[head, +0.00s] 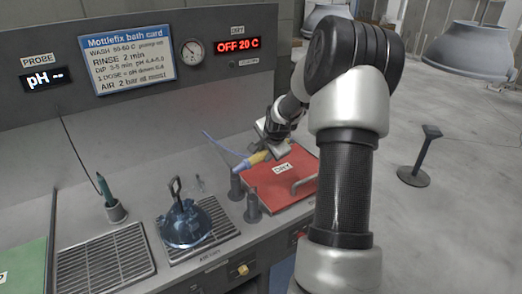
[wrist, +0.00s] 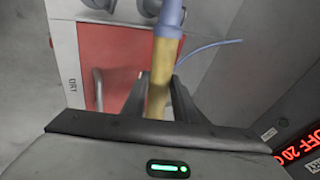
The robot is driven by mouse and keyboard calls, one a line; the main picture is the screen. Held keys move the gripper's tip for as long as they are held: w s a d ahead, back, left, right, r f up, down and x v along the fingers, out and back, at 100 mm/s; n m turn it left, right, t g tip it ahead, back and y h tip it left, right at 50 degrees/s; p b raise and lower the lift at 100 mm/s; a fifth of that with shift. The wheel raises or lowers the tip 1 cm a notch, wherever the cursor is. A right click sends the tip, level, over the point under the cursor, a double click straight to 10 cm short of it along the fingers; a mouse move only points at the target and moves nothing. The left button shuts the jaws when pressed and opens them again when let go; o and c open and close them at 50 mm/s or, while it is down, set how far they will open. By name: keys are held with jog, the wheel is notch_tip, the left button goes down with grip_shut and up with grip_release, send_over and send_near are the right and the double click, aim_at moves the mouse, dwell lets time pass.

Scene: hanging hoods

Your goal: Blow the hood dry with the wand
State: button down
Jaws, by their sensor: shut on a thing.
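A blue, glossy, dome-shaped hood (head: 187,226) with a dark loop handle on top sits on a slotted drain grate at the front of the bench. The wand (head: 257,157) has a yellow grip and a grey-blue end, with a thin blue hose running off to the left. My gripper (head: 277,146) is shut on the wand over the back of the red DRY lid, to the right of the hood and apart from it. In the wrist view, the yellow grip (wrist: 160,75) lies between my two dark fingers (wrist: 158,92). My arm hides part of the bench's right side.
The red DRY lid (head: 268,192) with a bar handle is closed. Two dark posts (head: 252,208) stand between it and the hood. A green probe (head: 105,190) stands in a holder left of the hood, beside an empty grate (head: 105,268). Grey lamp-like shades (head: 470,48) hang at upper right.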

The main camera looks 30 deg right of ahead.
notch_tip(320, 180, down, 7)
jog(key=b, duration=0.4)
jog(key=shift+f, duration=0.15)
dwell(0.9)
jog(key=shift+s, duration=1.5)
notch_tip(320, 180, up, 7)
jog(key=p, duration=0.4)
jog(key=shift+p, duration=0.4)
